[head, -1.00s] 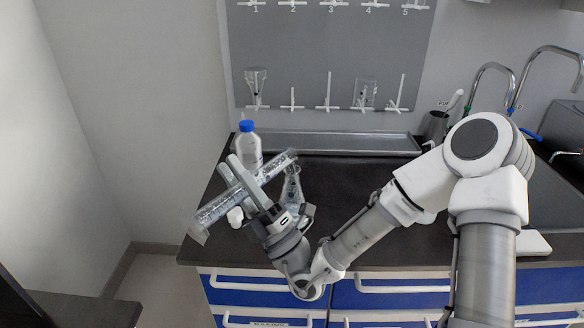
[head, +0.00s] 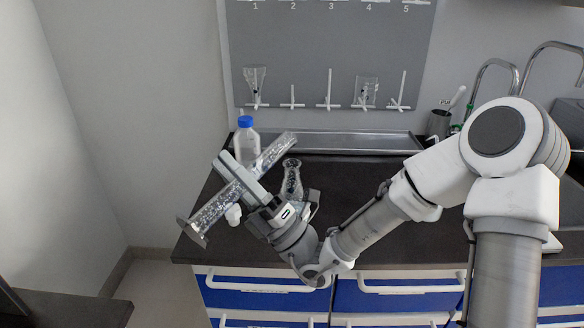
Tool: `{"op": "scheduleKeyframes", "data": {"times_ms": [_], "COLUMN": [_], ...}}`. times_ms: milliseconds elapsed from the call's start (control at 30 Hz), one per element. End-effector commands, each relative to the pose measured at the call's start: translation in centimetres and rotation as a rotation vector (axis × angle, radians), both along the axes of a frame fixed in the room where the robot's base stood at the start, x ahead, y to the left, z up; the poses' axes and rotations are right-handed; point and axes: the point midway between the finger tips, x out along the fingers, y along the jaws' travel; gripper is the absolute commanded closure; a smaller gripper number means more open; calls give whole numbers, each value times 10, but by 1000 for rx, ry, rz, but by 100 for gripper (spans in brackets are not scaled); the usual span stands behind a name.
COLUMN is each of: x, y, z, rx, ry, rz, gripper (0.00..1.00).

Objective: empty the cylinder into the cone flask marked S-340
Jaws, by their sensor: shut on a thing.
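A clear glass cylinder (head: 211,212) is held tilted across my gripper (head: 244,182), which is shut on its middle. Its hexagonal-looking foot is at the lower left and its open end at the upper right. Whether the cylinder holds liquid cannot be told.
A bottle with a blue cap (head: 245,139) stands behind the cylinder. A metal tray (head: 335,142) lies along the bench's back, below a pegboard (head: 330,50) with hung glassware. Taps and a cup (head: 439,124) are at the right. The bench centre (head: 350,180) is clear.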

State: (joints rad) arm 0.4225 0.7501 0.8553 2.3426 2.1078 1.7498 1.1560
Motion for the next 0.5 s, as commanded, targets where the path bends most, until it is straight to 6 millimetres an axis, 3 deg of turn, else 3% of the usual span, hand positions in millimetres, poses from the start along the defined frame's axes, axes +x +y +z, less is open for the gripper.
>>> {"op": "scheduleKeyframes", "data": {"times_ms": [267,500], "x": [0,3], "y": [0,-2], "z": [12,-1], "rx": [-62,-172], "ry": [-92,-257], "rz": [-1,-2], "gripper": [100,100]}}
